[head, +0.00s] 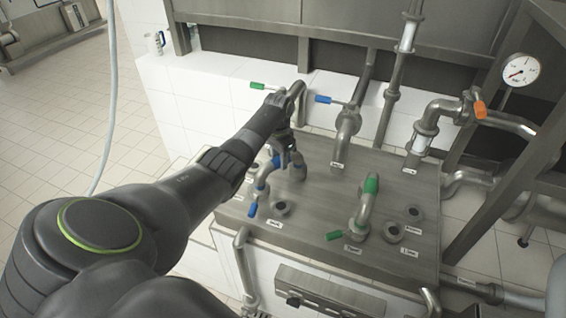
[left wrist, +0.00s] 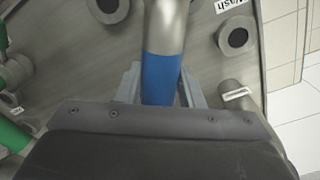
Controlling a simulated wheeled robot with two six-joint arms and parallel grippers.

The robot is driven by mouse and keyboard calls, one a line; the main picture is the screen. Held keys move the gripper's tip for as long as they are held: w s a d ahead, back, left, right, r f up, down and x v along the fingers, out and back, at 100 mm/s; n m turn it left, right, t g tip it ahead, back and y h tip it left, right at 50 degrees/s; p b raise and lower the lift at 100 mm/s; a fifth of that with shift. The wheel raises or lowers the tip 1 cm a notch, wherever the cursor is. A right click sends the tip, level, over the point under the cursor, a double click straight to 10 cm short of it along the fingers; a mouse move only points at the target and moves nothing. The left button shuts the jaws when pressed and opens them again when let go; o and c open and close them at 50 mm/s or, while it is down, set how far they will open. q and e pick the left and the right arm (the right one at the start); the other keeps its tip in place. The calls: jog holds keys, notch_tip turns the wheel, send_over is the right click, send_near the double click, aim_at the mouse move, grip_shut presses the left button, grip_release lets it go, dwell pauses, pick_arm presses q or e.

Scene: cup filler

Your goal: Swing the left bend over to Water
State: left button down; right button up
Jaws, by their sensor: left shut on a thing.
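The left bend (head: 263,178) is a grey metal pipe with blue parts, on the left of the steel panel (head: 325,185). Its blue band (left wrist: 161,72) shows between the two fingers of my left gripper (left wrist: 160,88) in the left wrist view. The gripper is shut on it. In the head view the gripper (head: 287,158) points down at the bend, and my wrist hides part of it. A label reading Wash (left wrist: 232,4) is by an open port (left wrist: 236,38). I cannot read a Water label. My right gripper is not in view.
A bend with a green band (head: 371,186) stands right of the blue one. Open ports (head: 280,209) (head: 393,232) sit near the panel's front. Valve pipes with blue (head: 347,123) and orange (head: 478,106) handles rise at the back. A gauge (head: 520,70) is at the upper right.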

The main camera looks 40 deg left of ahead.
pick_arm(q)
jog(key=shift+w+a+r+m+b, duration=0.1)
jog(key=shift+w+a+m+b, duration=0.2)
jog(key=shift+a+m+b, duration=0.45)
jog(key=shift+d+m+p, duration=0.15)
jog(key=shift+m+p, duration=0.1)
jog(key=shift+p, duration=0.05)
jog(key=c, duration=1)
grip_release()
jog(key=shift+o, duration=0.2)
notch_tip(320, 180, up, 17)
jog(key=shift+r, duration=0.2)
